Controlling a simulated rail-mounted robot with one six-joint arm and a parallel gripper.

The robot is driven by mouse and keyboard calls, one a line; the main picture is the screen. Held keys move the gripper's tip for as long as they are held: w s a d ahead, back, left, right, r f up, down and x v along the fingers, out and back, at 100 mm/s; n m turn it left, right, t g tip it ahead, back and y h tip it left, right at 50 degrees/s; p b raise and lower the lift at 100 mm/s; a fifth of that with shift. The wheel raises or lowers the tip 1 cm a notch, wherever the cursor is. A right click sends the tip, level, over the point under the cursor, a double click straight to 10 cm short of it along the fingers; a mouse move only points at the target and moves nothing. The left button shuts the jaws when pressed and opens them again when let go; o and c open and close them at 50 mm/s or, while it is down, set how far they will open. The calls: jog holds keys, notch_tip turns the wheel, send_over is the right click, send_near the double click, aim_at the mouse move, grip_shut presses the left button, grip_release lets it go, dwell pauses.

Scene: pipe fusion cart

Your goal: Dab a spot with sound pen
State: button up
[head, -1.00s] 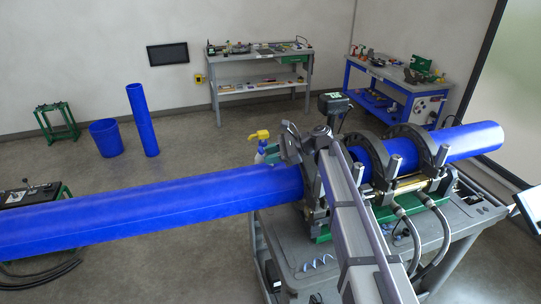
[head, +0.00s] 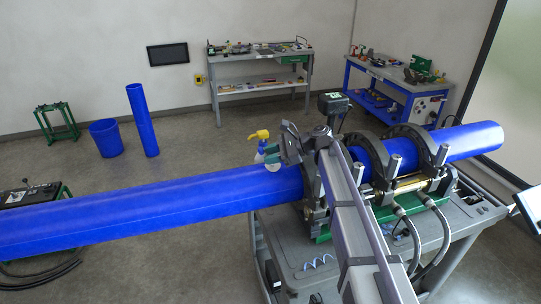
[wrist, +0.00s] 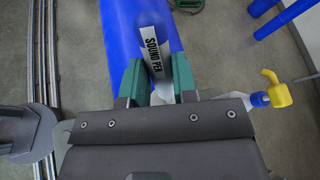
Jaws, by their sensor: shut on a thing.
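My gripper (wrist: 158,82) has green fingertips and is shut on the sound pen (wrist: 152,50). The pen has a white label with dark lettering, and it lies between the fingertips in the wrist view. The big blue pipe (wrist: 115,12) lies behind the pen there. In the head view my gripper (head: 273,156) is at the upper edge of the blue pipe (head: 150,208), left of the clamp rings. A small pale piece, likely the pen, shows below the fingertips against the pipe. I cannot tell whether it touches the pipe.
A spray bottle with a yellow head (head: 259,135) stands just behind my gripper and shows at right in the wrist view (wrist: 275,92). Dark clamp rings (head: 432,147) hold the pipe on the grey cart (head: 290,258). A blue bin (head: 106,140) and upright pipe (head: 142,120) stand behind.

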dwell(0.4)
jog(key=shift+r+p, duration=1.45)
jog(key=shift+p, duration=0.05)
jog(key=shift+r, duration=0.1)
notch_tip(320, 180, up, 5)
jog(key=p, duration=0.5)
jog(key=shift+f, duration=0.2)
